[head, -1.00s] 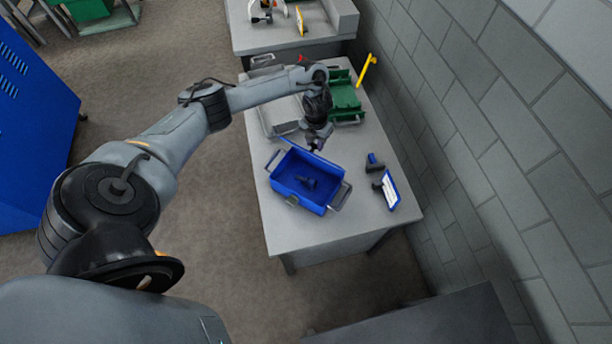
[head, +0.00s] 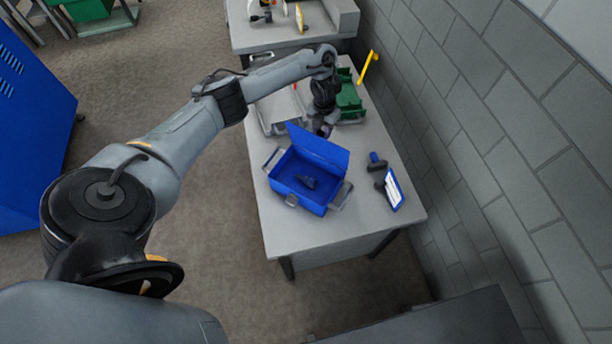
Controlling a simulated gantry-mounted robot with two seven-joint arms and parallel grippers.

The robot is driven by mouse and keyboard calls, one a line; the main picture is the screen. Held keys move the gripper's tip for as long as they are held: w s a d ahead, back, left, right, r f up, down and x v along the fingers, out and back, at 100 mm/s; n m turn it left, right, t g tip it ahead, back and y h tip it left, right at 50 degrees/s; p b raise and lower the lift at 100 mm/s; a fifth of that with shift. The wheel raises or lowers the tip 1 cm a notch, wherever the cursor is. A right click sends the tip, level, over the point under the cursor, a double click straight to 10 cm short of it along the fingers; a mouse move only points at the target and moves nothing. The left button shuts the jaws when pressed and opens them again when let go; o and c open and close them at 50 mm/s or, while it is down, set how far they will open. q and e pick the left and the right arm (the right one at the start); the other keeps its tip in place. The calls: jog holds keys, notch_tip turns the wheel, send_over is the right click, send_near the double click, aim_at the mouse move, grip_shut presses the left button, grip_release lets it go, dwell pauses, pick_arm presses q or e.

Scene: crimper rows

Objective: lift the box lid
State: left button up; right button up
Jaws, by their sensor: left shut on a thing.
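The blue box (head: 300,196) stands on the grey table, with grey handles at its sides and a dark tool (head: 308,182) lying inside. Its blue lid (head: 318,148) is raised along the far side, tilted up from the box. My left gripper (head: 324,130) is just behind the lid's upper edge and is shut on the lid; the fingertips are partly hidden by the lid. My right gripper does not show.
A green tray (head: 350,100) and a grey case (head: 278,112) lie behind the box. A small dark tool (head: 376,161) and a blue-framed label stand (head: 393,190) are to its right. The grey table (head: 300,240) is clear in front. A block wall (head: 500,150) runs along the right.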

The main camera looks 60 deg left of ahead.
pick_arm(q)
jog(key=w+b, duration=0.1)
jog(key=w+a+b, duration=0.2)
jog(key=w+b, duration=0.1)
jog(key=shift+a, duration=0.1)
dwell(0.4)
jog(key=o, duration=0.8)
jog(key=shift+w, duration=0.1)
jog(key=shift+r, duration=0.1)
